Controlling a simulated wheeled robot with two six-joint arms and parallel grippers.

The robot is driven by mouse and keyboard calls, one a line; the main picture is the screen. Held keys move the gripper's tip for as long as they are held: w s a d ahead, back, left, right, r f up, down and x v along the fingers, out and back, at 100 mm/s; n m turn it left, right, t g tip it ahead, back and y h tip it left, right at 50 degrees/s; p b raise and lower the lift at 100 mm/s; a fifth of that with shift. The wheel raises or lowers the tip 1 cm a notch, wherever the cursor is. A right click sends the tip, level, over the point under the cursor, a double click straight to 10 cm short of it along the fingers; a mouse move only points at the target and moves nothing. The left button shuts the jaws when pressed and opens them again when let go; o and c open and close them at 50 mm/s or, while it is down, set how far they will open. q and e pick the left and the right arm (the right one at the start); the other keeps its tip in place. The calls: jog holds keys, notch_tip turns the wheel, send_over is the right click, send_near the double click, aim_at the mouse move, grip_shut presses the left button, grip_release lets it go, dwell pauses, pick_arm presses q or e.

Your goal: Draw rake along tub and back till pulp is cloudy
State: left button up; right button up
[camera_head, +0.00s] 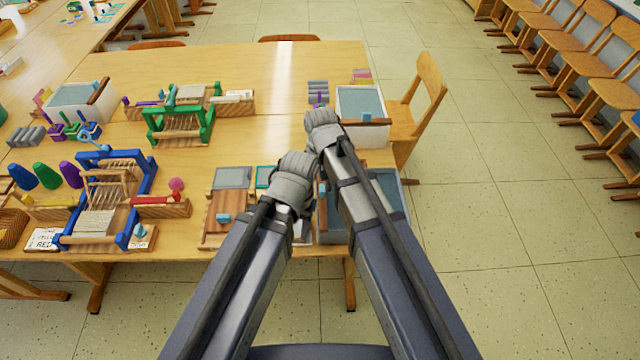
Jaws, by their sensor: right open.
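The near tub (388,193) stands at the front right of the table, a pale box with grey-blue pulp inside. The rake in this tub cannot be made out clearly behind my arms. My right gripper (322,135) is above the tub's left far side; it is open, its fingertips mostly hidden. My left gripper (296,180) is beside it, near the tub's left edge; its jaws are hidden. I cannot tell whether either gripper touches anything.
Left of the tub lies a wooden board (217,222) with a grey panel. A second tub (350,104) with a wooden bar across it stands farther back. A blue loom (137,215) and a green loom (155,125) fill the left. A chair (428,90) stands at the right edge.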

aim_at(322, 188)
notch_tip(322, 188, up, 7)
jog(key=p, duration=0.6)
jog(key=shift+r+p, duration=0.1)
jog(key=shift+p, duration=0.25)
jog(key=shift+d, duration=0.25)
notch_tip(322, 188, down, 8)
jog(key=b, duration=0.8)
jog(key=shift+c, duration=0.4)
grip_shut()
dwell(0.4)
